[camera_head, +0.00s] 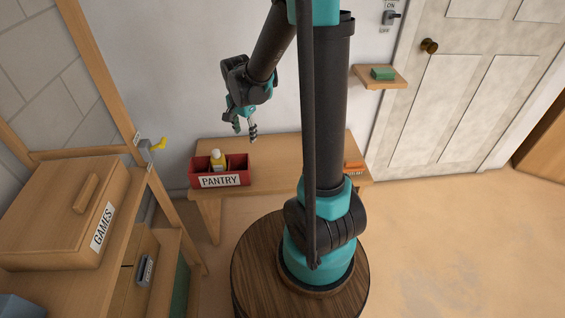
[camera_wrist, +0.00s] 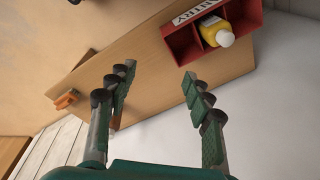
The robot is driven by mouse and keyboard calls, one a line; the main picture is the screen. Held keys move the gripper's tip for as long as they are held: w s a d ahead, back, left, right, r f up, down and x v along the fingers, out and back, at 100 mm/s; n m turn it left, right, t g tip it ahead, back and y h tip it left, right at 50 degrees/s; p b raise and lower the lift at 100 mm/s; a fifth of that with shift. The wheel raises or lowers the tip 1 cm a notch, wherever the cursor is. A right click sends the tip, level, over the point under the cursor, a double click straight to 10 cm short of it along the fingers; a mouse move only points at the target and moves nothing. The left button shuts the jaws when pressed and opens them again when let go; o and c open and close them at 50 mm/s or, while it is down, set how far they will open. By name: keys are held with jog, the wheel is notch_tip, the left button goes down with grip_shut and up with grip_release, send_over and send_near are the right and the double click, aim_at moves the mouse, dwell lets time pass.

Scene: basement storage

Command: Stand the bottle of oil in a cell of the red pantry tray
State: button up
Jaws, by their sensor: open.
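The red pantry tray (camera_head: 206,179) stands at the left end of a wooden table, with a white PANTRY label on its front. The bottle of oil (camera_head: 218,158), yellow with a white cap, stands upright in a middle cell of the tray. In the wrist view the bottle (camera_wrist: 216,33) shows inside the tray (camera_wrist: 181,42) at the upper right. My gripper (camera_head: 245,130) is open and empty, above the table and to the right of the tray. In the wrist view its fingers (camera_wrist: 158,82) are spread apart with bare tabletop beyond them, and the bottle is outside them.
An orange object (camera_head: 354,166) lies at the table's right end, partly behind my arm. A wooden shelf at left holds a GAMES box (camera_head: 62,212). A small wall shelf (camera_head: 381,82) holds a green block (camera_head: 383,73). The tabletop (camera_head: 270,165) between is clear.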

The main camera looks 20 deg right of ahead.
jog(key=s+d+n+t, duration=0.1)
jog(key=s+d+n, duration=0.3)
jog(key=s, duration=0.5)
jog(key=s+d+n+t, duration=0.1)
jog(key=s+d+n, duration=0.3)
jog(key=s, duration=0.5)
jog(key=n, duration=0.2)
jog(key=shift+d+f+n+t, duration=0.2)
jog(key=shift+f+n+t, duration=0.1)
jog(key=shift+n, duration=0.1)
